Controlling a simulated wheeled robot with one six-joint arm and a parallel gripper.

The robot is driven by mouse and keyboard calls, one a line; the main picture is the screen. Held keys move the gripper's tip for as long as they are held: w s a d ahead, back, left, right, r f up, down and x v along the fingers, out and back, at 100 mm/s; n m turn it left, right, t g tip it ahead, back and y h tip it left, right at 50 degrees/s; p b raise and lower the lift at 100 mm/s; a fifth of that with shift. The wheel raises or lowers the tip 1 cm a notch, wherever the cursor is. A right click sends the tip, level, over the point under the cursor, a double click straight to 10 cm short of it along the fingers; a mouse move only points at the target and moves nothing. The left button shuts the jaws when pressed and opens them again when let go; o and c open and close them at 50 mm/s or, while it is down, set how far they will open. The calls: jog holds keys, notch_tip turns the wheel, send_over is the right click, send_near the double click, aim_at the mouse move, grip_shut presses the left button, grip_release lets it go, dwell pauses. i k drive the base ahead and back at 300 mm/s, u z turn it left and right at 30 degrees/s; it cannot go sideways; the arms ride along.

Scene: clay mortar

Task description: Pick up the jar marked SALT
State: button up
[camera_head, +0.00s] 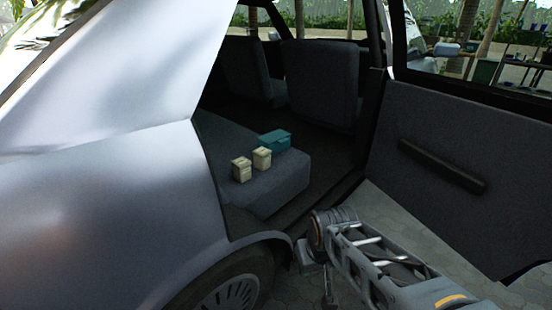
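Two small cream jars stand upright side by side on the grey rear car seat (275,193). One is the front-left jar (242,170) and the other is the back-right jar (262,158). Each seems to have marks on its side, but they are too small to read, so I cannot tell which is marked SALT. My gripper (328,296) hangs low outside the car, below the seat and to the right of the rear wheel. It is apart from both jars. Its fingers are small and dark here, and I cannot tell whether they are open.
A teal box (275,142) sits on the seat just behind the jars. The open car door (455,175) stands to the right, and the silver car body (110,200) and rear wheel (228,290) are to the left. The doorway between them is clear.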

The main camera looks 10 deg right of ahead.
aim_at(262, 160)
jog(key=z, duration=2.05)
jog(key=i, duration=0.95)
jog(key=u, duration=3.45)
jog(key=i, duration=0.5)
jog(key=u, duration=0.05)
